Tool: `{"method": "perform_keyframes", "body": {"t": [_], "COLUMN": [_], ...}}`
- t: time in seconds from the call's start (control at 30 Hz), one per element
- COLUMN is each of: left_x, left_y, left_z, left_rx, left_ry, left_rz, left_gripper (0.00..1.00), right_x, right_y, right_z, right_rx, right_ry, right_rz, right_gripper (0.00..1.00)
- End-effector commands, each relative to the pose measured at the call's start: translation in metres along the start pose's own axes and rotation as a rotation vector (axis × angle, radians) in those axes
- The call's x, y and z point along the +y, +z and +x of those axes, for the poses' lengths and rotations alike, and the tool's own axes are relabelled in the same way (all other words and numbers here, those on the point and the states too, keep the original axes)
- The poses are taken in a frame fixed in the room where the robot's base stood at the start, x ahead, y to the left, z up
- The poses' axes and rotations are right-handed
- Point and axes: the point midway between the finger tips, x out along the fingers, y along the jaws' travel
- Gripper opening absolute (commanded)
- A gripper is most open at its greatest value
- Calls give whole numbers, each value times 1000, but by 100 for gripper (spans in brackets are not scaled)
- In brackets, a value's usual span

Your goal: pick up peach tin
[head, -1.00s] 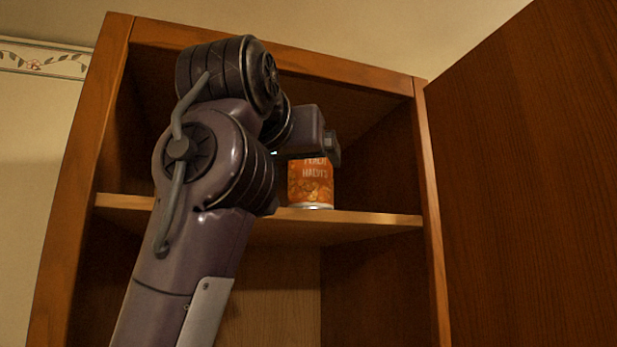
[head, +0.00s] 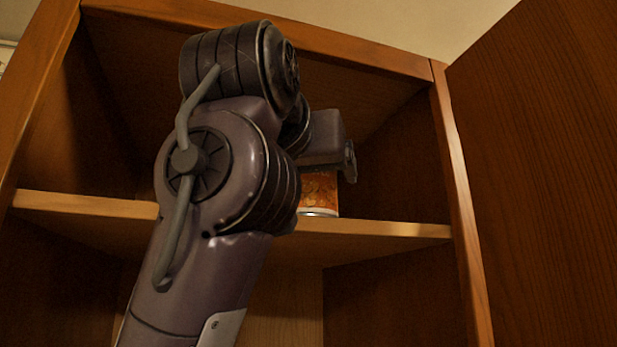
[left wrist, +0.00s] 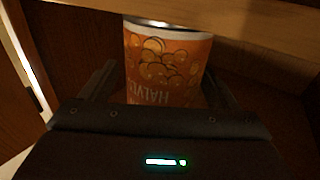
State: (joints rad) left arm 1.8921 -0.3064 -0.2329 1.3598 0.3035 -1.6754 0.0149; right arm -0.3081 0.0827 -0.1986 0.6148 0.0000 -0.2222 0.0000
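The peach tin (head: 320,192), with an orange label, stands on the cabinet shelf in the head view. My left arm and gripper (head: 347,160) hide its upper part and left side. In the left wrist view the tin (left wrist: 167,62) appears upside down, with part of its label lettering showing. My left gripper (left wrist: 165,85) is open, with one finger on each side of the tin. A narrow dark gap seems to lie beside the tin at the left finger; contact at the right finger cannot be told. My right gripper is not in view.
The wooden shelf (head: 395,228) runs across the cabinet, with side walls and a top frame (head: 300,40) close around my arm. The open cabinet door (head: 540,150) stands at the right. The shelf right of the tin is clear.

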Motion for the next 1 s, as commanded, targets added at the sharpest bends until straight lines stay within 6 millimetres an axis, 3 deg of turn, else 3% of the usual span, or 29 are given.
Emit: {"method": "perform_keyframes", "body": {"t": [0.03,0.17,0.4,0.73,1.0], "left_x": [0,0,-1,-3,-18], "left_y": [0,0,2,0,-17], "left_z": [0,1,2,2,3], "left_rx": [-1,-2,-6,-8,-3], "left_ry": [0,0,-1,-2,-10], "left_rz": [0,0,-1,-2,-1], "left_gripper": [75,58,27,27,27], "right_x": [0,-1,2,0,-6], "right_y": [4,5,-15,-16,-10], "right_z": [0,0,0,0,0], "right_rx": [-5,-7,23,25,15], "right_ry": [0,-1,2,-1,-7], "right_rz": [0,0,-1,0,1], "right_gripper": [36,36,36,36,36]}}
